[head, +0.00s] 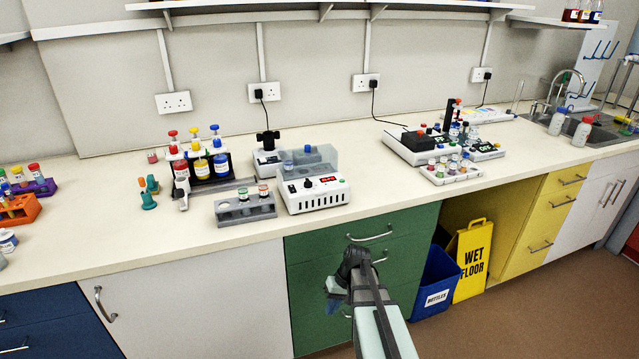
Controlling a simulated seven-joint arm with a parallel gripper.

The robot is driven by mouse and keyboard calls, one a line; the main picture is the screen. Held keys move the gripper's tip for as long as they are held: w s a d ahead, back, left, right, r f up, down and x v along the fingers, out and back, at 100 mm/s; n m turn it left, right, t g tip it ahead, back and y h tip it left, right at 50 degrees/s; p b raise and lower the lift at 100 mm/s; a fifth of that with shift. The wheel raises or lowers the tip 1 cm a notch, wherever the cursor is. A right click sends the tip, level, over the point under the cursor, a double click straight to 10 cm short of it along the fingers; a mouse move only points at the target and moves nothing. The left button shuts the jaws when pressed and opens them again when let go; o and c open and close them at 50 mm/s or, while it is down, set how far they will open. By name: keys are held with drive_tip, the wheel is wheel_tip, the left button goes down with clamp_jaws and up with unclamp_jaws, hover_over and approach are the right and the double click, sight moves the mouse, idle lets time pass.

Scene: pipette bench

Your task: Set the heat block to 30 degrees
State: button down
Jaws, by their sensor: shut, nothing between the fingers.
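A white bench unit (318,197) with a small red-lit display, a dark knob on its front and a clear raised cover looks like the heat block. It stands on the counter near the middle, and its display digits are too small to read. A blue-capped tube shows in its top. My gripper (335,301) hangs low in front of the green drawers, below the counter edge. It is shut and empty, well apart from the unit, and partly hidden by my arm.
A grey tube rack (245,208) stands close left of the unit. A dark-topped instrument (412,143) and a white vial tray (451,173) stand to the right. A dark bottle rack (212,171) is behind left. The counter front (372,201) right of the unit is clear.

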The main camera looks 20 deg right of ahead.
sight(312, 185)
drive_tip(key=w+d+r+t, duration=0.1)
drive_tip(key=w+d+r, duration=0.2)
drive_tip(key=r, duration=0.5)
drive_tip(key=w+d+r+t, duration=0.1)
drive_tip(key=w+d+r, duration=0.3)
drive_tip(key=r, duration=0.5)
drive_tip(key=w+d+r+n+t+y, duration=0.1)
drive_tip(key=w+d+r+t, duration=0.1)
drive_tip(key=r, duration=0.7)
drive_tip(key=shift+w+d, duration=0.4)
drive_tip(key=shift+d, duration=0.25)
drive_tip(key=shift+w+d, duration=0.35)
drive_tip(key=shift+d, duration=0.3)
drive_tip(key=w+r+n+t, duration=0.1)
drive_tip(key=w+r, duration=0.2)
drive_tip(key=r, duration=0.5)
drive_tip(key=w+r, duration=0.3)
drive_tip(key=r, duration=0.6)
drive_tip(key=x, duration=1)
drive_tip(key=shift+s+a, duration=0.2)
drive_tip(key=shift+a, duration=0.05)
drive_tip(key=shift+a+r, duration=0.1)
drive_tip(key=shift+a, duration=1.85)
drive_tip(key=shift+s+a, duration=0.1)
drive_tip(key=shift+a, duration=0.1)
